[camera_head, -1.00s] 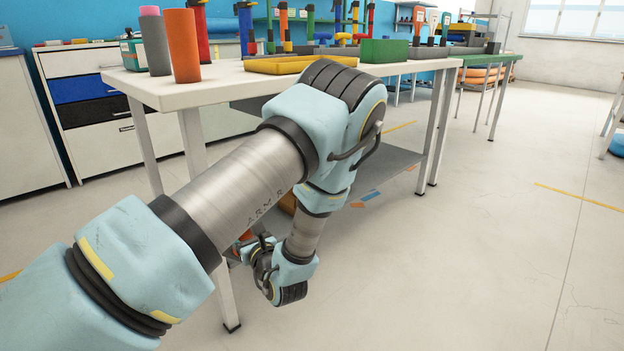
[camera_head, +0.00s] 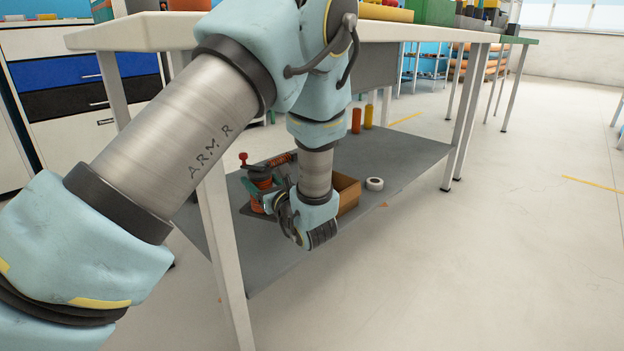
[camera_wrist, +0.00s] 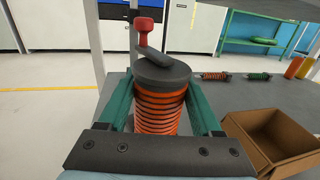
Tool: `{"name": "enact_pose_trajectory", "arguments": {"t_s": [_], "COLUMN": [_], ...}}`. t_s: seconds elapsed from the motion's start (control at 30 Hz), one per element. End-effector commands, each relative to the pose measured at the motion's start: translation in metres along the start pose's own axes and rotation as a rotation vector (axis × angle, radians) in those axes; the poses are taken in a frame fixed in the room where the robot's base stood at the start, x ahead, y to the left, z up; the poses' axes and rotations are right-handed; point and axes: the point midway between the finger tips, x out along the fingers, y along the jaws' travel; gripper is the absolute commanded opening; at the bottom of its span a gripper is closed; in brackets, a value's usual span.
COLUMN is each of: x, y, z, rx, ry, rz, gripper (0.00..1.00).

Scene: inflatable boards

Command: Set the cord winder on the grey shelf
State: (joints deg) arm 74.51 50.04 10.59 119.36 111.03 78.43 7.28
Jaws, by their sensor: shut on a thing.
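The cord winder (camera_wrist: 160,108) has a spool of orange cord, a dark grey round top and a crank with a red knob. My gripper (camera_wrist: 161,122) is shut on it, with one green finger on each side of the spool. In the head view the winder (camera_head: 261,184) stands upright over the left part of the grey shelf (camera_head: 400,160), under the white table. Its bottom is close to the shelf surface, and I cannot tell whether it touches. My wrist partly hides its right side.
An open cardboard box (camera_head: 348,191) is right of my gripper, with a white tape roll (camera_head: 374,184) beside it. Orange (camera_head: 356,120) and yellow (camera_head: 368,116) cylinders stand farther back. Orange (camera_wrist: 215,76) and green (camera_wrist: 258,76) coils lie behind. The tabletop (camera_head: 120,36) and a leg (camera_head: 222,240) are close to my arm.

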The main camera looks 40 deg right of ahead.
Motion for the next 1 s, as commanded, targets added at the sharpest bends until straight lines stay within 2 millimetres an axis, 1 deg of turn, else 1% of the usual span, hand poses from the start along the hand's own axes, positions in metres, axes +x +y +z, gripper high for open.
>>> {"name": "enact_pose_trajectory", "arguments": {"t_s": [0.2,0.3,0.43,0.6,0.67,0.73,1.0], "x": [0.0,0.0,0.0,0.0,0.0,0.0,0.0], "y": [0.0,0.001,0.0,0.0,0.001,0.0,0.0], "z": [-0.036,-0.047,-0.058,-0.086,-0.095,-0.098,-0.097], "rx": [0.002,0.001,0.001,0.0,0.0,0.0,-0.001], "ry": [0.0,-0.001,0.0,0.0,-0.001,-0.001,-0.001], "rz": [0.001,0.002,0.001,0.001,0.001,0.001,0.0], "gripper": [0.0,0.0,0.0,0.0,0.0,0.0,0.0]}}
